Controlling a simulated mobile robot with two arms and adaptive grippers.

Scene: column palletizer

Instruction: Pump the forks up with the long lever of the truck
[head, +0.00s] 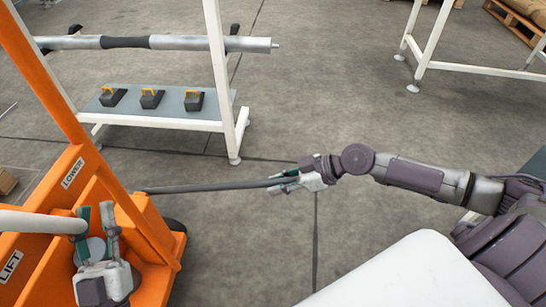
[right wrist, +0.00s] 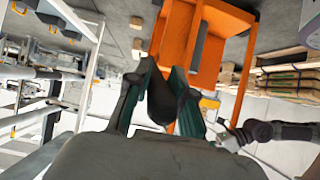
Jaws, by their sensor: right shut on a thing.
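The orange truck (head: 150,225) stands at the left, with "LOWER" and "LIFT" labels on it. Its long dark lever (head: 215,186) sticks out to the right, almost level. My right gripper (head: 284,182) is shut on the lever's outer end. In the right wrist view the dark lever (right wrist: 165,100) lies between the fingers of my right gripper (right wrist: 158,95), and the orange truck (right wrist: 210,45) is beyond. The forks cannot be made out.
Behind the truck, a white-framed rack (head: 214,70) carries a long metal shaft (head: 190,43) and several dark blocks with yellow handles. The floor right of the rack is clear.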

